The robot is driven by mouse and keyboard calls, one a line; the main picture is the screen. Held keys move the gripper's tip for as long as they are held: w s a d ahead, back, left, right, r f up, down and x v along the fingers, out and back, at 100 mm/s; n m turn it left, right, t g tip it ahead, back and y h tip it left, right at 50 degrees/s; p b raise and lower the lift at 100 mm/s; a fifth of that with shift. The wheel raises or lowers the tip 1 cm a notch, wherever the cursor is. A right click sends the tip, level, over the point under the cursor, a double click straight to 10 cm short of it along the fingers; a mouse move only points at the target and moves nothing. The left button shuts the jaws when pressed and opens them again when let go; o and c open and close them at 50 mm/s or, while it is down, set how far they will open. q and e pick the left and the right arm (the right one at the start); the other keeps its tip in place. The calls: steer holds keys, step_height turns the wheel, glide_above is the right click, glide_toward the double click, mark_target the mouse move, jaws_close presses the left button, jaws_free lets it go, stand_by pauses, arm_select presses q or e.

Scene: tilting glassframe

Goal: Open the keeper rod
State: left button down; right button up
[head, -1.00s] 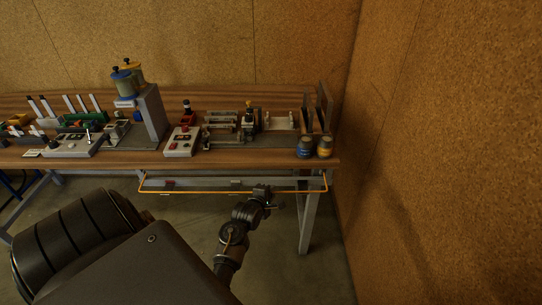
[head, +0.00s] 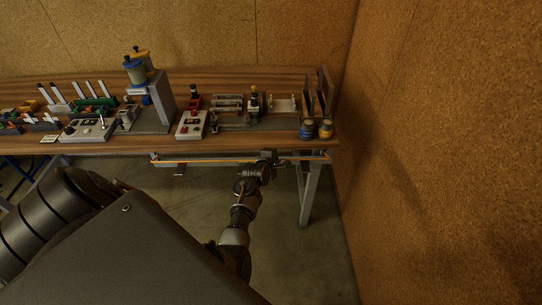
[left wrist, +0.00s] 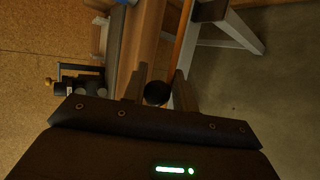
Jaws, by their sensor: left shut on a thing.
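The keeper rod looks to be the long thin orange bar (head: 215,161) running along just under the front edge of the bench. My left gripper (head: 268,157) is at this bar, right of its middle. A dark round knob (left wrist: 156,94) shows between the fingers. The exact contact is partly hidden. My right gripper is not in view.
A bench leg (head: 310,195) stands right of the gripper. A cork wall (head: 430,150) closes the right side. The floor below is clear.

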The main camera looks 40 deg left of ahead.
arm_select(q)
steer(key=shift+w+a+r, duration=0.2)
steer(key=shift+w+r, duration=0.1)
steer(key=shift+r, duration=0.2)
steer(key=c, duration=1.5)
jaws_free()
steer(key=shift+o, duration=1.3)
steer(key=shift+f, duration=0.2)
steer(key=shift+s+d, duration=0.1)
